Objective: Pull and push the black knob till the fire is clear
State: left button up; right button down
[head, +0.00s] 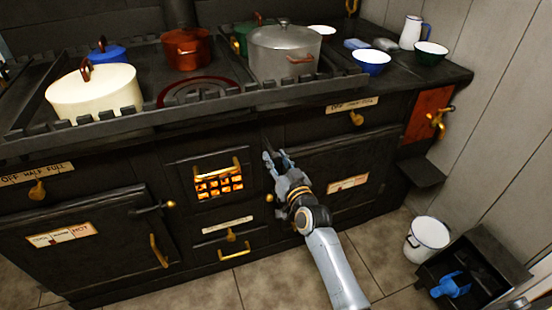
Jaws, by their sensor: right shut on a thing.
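The fire glows orange behind the barred grate (219,186) in the middle of the black stove front. My right gripper (274,160) reaches up from below to the stove front, just right of the grate. It is shut on a small dark part there, which I take to be the black knob; the fingers and the dark stove mostly hide it. My left gripper is not in view.
A cream pot (95,92), a red pot (187,48) and a grey pot (284,52) stand on the stove top (140,57). Oven doors with brass handles flank the grate. A white bucket (427,238) and a black box (485,262) holding a blue scoop (451,286) stand at right.

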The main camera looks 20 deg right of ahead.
jog(key=c, duration=0.9)
grip_release()
jog(key=shift+c, duration=0.2)
jog(key=s, duration=1.2)
jog(key=shift+d, duration=0.45)
